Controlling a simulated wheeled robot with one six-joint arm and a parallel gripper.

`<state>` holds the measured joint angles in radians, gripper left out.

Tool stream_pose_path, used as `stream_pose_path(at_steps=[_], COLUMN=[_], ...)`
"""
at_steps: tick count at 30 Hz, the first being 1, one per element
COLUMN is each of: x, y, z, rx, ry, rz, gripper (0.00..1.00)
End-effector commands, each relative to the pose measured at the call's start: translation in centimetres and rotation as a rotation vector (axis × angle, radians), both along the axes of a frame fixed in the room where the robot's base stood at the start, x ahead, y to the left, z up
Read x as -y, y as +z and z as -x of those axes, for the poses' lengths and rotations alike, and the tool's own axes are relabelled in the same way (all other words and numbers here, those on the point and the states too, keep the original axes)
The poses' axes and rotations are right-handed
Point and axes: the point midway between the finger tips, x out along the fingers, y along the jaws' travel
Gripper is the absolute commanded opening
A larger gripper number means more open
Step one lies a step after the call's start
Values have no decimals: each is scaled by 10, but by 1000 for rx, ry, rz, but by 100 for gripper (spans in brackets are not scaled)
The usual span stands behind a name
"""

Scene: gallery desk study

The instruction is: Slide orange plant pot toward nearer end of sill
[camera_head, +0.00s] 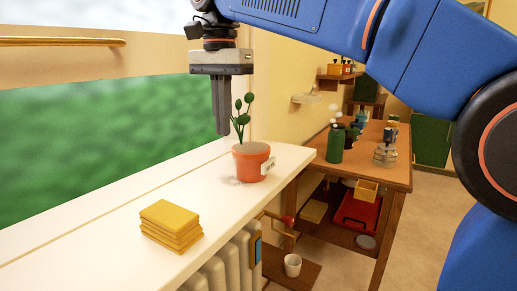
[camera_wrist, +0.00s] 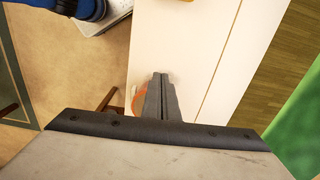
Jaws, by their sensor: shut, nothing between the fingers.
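The orange plant pot (camera_head: 250,163) stands upright on the white sill (camera_head: 100,212), near the sill's far end. It holds a green plant (camera_head: 241,114) and has a small white label on its side. My gripper (camera_head: 223,134) points down just left of the plant, its fingertips around the height of the pot's rim. The fingers are shut and empty. In the wrist view, my shut fingers (camera_wrist: 160,76) hide most of the pot, and only an orange edge (camera_wrist: 138,97) shows beside them. I cannot tell whether the fingers touch the pot.
A stack of folded yellow cloths (camera_head: 171,225) lies on the sill in front of the pot. A window is to the left and a white radiator (camera_head: 232,262) is below. A wooden table (camera_head: 373,168) with bottles stands at the right. The sill between cloths and pot is clear.

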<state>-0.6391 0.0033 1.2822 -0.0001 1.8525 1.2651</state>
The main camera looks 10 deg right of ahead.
Motion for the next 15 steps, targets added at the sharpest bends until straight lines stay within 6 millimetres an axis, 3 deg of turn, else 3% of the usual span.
stream_pose_path(at_steps=[5,15], x=[-4,-3], y=[-5,-58], z=[0,1], rx=[-4,-6], ry=[-6,-5], rz=[3,4], gripper=[0,0])
